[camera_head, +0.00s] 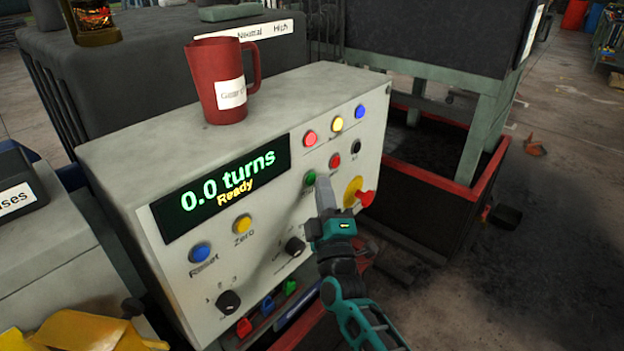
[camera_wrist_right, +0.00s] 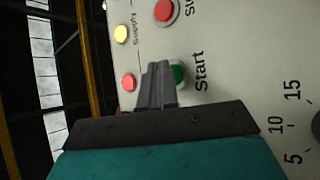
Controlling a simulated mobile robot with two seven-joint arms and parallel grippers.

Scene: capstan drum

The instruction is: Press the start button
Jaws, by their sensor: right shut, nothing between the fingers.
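The green start button (camera_head: 309,178) is on the sloped front of a pale control box (camera_head: 262,244), right of the display (camera_head: 220,188) that reads "0.0 turns" and "Ready". In the right wrist view the green button (camera_wrist_right: 179,76) sits beside the word "Start". My right gripper (camera_head: 322,182) is shut and empty, its tips just right of the button in the head view. In the wrist view the shut fingers (camera_wrist_right: 157,72) overlap one edge of the button. Whether they touch it, I cannot tell. My left gripper is out of view.
A red mushroom knob (camera_head: 366,198) on a yellow base stands close right of my right gripper. Red lamps or buttons (camera_head: 334,160) sit just above. A red mug (camera_head: 222,85) stands on the box top. Knobs (camera_head: 294,246) and blue and yellow buttons lie lower left.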

